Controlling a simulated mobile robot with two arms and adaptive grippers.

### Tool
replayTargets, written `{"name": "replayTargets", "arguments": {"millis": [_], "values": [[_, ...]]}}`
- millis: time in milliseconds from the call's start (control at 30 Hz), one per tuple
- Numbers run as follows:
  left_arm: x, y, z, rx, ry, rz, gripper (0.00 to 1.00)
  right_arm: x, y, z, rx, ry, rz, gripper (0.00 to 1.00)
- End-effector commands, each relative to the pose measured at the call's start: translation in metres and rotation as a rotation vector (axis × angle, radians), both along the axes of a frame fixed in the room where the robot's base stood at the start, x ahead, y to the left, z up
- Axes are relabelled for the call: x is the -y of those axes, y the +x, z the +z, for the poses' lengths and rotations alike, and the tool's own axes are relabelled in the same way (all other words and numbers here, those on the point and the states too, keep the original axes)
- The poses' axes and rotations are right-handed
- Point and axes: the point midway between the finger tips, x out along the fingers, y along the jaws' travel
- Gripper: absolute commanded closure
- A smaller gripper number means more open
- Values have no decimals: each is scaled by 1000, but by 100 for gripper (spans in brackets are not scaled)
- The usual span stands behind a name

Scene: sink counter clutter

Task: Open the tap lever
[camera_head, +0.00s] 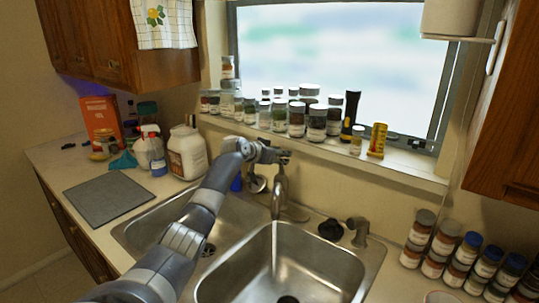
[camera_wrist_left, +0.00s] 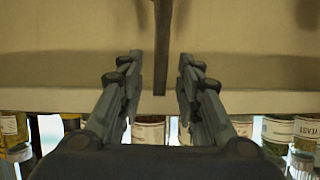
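The metal tap (camera_head: 279,195) stands behind the sink basins in the head view, with its curved spout over the front basin. My left arm reaches across the counter from the bottom left. My left gripper (camera_head: 272,154) is just above and behind the tap, near the wall. In the left wrist view my left gripper (camera_wrist_left: 160,70) is open. A thin dark bar, seemingly the tap lever (camera_wrist_left: 162,45), lies between its fingers with a gap on each side. In the head view the gripper hides the lever's upper part. My right gripper is not in view.
Several jars (camera_head: 297,118) line the windowsill close behind the gripper. A white tub (camera_head: 187,152) and spray bottle (camera_head: 150,148) stand left of the sink. A black knob (camera_head: 331,230) sits right of the tap. Several spice jars (camera_head: 444,246) stand at right.

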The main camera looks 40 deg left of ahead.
Motion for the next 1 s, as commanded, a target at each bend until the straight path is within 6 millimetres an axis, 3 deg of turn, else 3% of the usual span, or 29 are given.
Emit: {"name": "replayTargets", "arguments": {"millis": [700, 1000], "values": [[11, -91, 43, -1, 4, 0, 68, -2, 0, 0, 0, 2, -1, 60], [13, -101, 49, 0, 2, -1, 68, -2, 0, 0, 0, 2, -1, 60]]}}
